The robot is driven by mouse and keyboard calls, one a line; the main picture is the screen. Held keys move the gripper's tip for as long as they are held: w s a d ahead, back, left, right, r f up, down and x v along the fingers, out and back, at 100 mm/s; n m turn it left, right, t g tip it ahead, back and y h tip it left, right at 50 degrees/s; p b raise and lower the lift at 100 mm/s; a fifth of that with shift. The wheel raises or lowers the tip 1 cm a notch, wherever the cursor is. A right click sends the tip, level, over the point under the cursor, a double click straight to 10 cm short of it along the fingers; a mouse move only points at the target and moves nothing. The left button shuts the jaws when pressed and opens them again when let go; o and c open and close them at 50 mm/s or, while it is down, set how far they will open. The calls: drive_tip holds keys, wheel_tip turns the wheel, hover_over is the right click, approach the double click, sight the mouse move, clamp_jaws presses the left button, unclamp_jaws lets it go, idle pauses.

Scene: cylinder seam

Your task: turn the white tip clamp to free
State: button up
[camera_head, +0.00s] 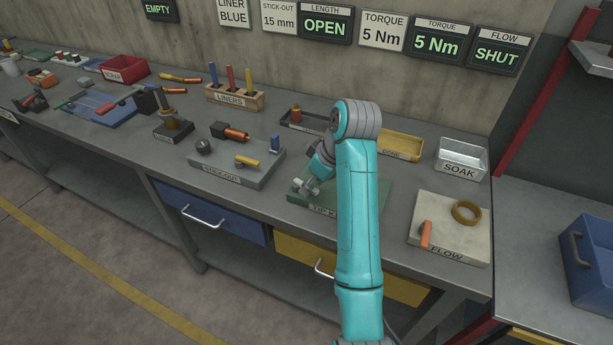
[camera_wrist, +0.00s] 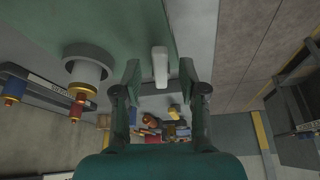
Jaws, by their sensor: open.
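The white tip clamp shows in the wrist view as a pale upright lever (camera_wrist: 160,67) beside the green board (camera_wrist: 110,25). My gripper (camera_wrist: 160,78) is open, with one finger on each side of the lever and a gap to each. In the head view my gripper (camera_head: 308,186) is low over the green board (camera_head: 375,197), whose label is partly covered by my arm. My arm hides much of the clamp area there. A grey round holder (camera_wrist: 88,66) with a copper-coloured tip stands left of the fingers in the wrist view.
The grey STICK-OUT block (camera_head: 235,168) stands left of the green board. The FLOW plate (camera_head: 450,238) with an orange lever (camera_head: 425,235) is on the right. A yellow tray (camera_head: 402,147) and the SOAK tray (camera_head: 461,158) are behind. Wall displays (camera_head: 326,26) read OPEN, 5 Nm and SHUT.

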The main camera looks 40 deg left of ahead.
drive_tip(key=shift+a+f, duration=0.1)
drive_tip(key=shift+f, duration=0.1)
clamp_jaws()
drive_tip(key=shift+s, duration=0.1)
drive_tip(key=m, duration=0.1)
drive_tip(key=s+m+t, duration=0.1)
drive_tip(key=m, duration=0.1)
drive_tip(key=shift+s+a+m, duration=0.15)
drive_tip(key=shift+s+m, duration=0.05)
drive_tip(key=shift+m, duration=0.1)
drive_tip(key=m+t, duration=0.1)
drive_tip(key=s+m, duration=0.1)
drive_tip(key=m, duration=0.1)
drive_tip(key=shift+s+a+m+t+h, duration=0.2)
drive_tip(key=shift+a+m+t+h, duration=0.1)
drive_tip(key=shift+a+t, duration=0.1)
drive_tip(key=m, duration=0.2)
drive_tip(key=s+a+m+t+h, duration=0.1)
drive_tip(key=m, duration=0.1)
drive_tip(key=shift+s+a+h, duration=0.15)
drive_tip(key=shift+h, duration=0.15)
drive_tip(key=shift+s+a+m+t+h, duration=0.15)
drive_tip(key=shift+a+m+h, duration=0.15)
drive_tip(key=shift+m, duration=0.7)
drive_tip(key=shift+s+a+m+t+h, duration=0.1)
drive_tip(key=shift+a+m+t+h, duration=0.2)
drive_tip(key=shift+m, duration=0.7)
drive_tip(key=shift+a+g, duration=0.1)
drive_tip(key=shift+g, duration=0.15)
